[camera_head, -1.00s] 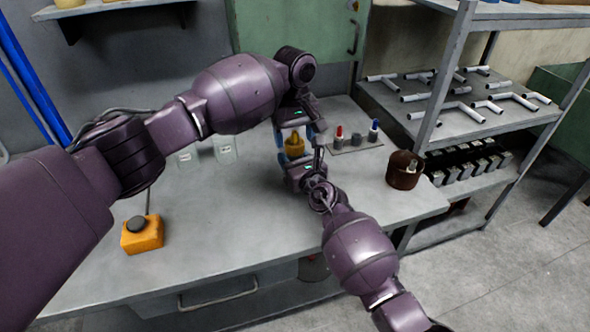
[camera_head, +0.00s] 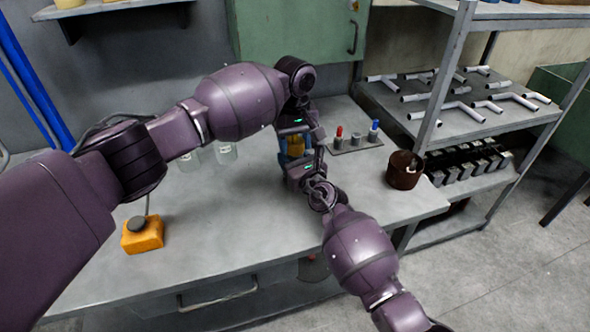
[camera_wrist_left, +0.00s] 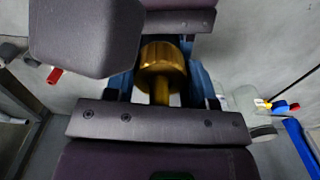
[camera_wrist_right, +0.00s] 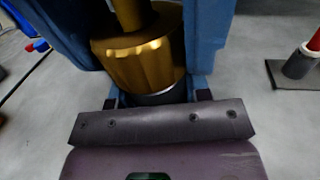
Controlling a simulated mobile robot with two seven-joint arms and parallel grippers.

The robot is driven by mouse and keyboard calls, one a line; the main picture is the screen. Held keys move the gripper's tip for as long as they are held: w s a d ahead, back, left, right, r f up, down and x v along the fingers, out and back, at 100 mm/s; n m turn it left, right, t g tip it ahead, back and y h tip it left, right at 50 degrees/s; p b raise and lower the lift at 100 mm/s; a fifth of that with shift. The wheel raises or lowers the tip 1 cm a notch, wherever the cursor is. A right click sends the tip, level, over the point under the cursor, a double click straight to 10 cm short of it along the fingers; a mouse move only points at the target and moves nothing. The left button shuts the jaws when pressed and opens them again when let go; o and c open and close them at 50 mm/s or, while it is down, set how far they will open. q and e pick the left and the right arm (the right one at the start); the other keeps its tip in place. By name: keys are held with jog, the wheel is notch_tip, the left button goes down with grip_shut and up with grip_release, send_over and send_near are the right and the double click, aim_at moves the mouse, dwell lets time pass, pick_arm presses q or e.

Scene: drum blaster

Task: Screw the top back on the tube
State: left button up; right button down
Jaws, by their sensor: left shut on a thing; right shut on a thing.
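The top is a gold piece (camera_head: 296,146) with a wide ribbed head and a narrower stem. It sits between my two grippers over the bench, and it also shows in the left wrist view (camera_wrist_left: 162,58). My left gripper (camera_head: 294,132) is above, with its blue fingers shut around the stem. In the right wrist view the ribbed gold head (camera_wrist_right: 140,57) sits on or just against a dark grey tube (camera_wrist_right: 158,98), mostly hidden. My right gripper (camera_head: 299,164) is below, shut on that tube. I cannot tell whether the threads are engaged.
A rack (camera_head: 357,147) with red- and blue-tipped pieces stands right of the grippers. A brown cup (camera_head: 404,172) is near the bench's right end. Clear jars (camera_head: 225,152) stand behind. An orange button box (camera_head: 142,236) is front left. The front middle bench is clear.

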pick_arm(q)
jog(key=shift+m, duration=1.6)
jog(key=o, duration=1)
jog(key=shift+r, duration=2.25)
